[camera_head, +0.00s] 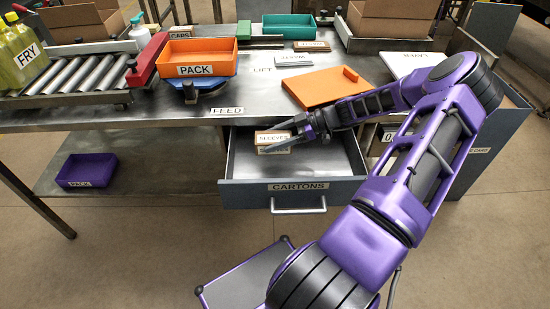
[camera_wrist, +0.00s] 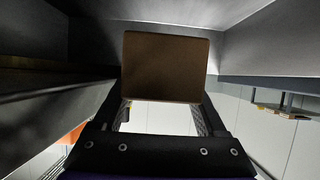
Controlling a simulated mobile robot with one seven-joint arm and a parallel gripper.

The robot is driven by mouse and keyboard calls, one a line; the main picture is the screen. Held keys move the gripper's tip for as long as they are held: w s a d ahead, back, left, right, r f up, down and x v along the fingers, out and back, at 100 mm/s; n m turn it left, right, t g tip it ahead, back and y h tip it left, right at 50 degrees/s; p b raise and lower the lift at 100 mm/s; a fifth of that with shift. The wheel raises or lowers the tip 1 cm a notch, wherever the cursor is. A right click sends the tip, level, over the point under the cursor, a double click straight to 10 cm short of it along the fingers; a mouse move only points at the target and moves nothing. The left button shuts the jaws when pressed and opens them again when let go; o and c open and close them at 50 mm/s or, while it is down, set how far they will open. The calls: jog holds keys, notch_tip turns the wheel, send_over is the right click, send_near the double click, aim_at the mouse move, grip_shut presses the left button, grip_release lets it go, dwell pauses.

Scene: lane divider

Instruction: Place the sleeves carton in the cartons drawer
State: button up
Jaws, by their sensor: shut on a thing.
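The sleeves carton (camera_head: 268,137), small and brown with a white SLEEVES label, shows at the fingertips of my gripper (camera_head: 286,140) in the head view. The grey cartons drawer (camera_head: 245,196) is pulled out under the bench, with its CARTONS label and handle facing front. The carton and gripper are inside the drawer's outline, towards the back; whether the carton touches the floor is unclear. In the wrist view the carton (camera_wrist: 165,68) is a plain brown face between the two fingers of my gripper (camera_wrist: 165,112), with grey walls around. The fingers partly cover the carton in the head view.
The bench top (camera_head: 240,100) overhangs the drawer's back. An orange board (camera_head: 322,87) lies on it near my arm. An orange PACK tray (camera_head: 200,58) stands left, beside a roller conveyor (camera_head: 70,78). A purple tray (camera_head: 87,171) is on the lower shelf.

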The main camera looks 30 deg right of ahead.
aim_at(274, 165)
notch_tip(274, 165, down, 8)
jog(key=shift+b, duration=0.35)
jog(key=o, duration=1.4)
jog(key=shift+v, duration=3.75)
jog(key=shift+r, duration=0.1)
